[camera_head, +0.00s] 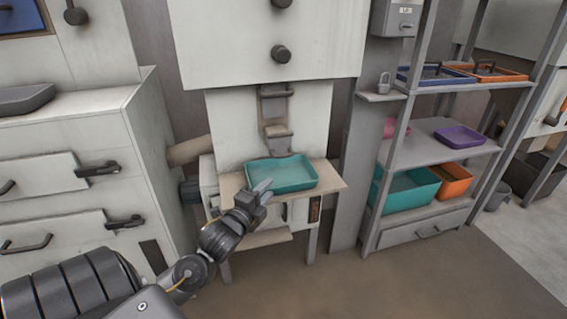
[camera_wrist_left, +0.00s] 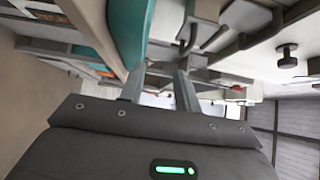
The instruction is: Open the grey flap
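A grey chute runs down the front of the pale machine (camera_head: 225,120). The small grey flap (camera_head: 277,131) appears to be the piece at its lower end, above the teal tray (camera_head: 283,173); I cannot tell if it is fully shut. My left gripper (camera_head: 263,187) is at the tray's front left, below and left of the flap, apart from it. In the left wrist view the gripper's two fingers (camera_wrist_left: 160,78) stand apart with nothing between them. The teal tray (camera_wrist_left: 128,28) is close by on the left there. My right gripper is not in view.
The tray stands on a small wooden shelf (camera_head: 325,181). A cabinet with black handles (camera_head: 97,169) is at the left. A grey rack (camera_head: 418,153) with coloured bins stands at the right, with a padlock (camera_head: 384,84) beside it. The floor (camera_head: 400,285) in front is clear.

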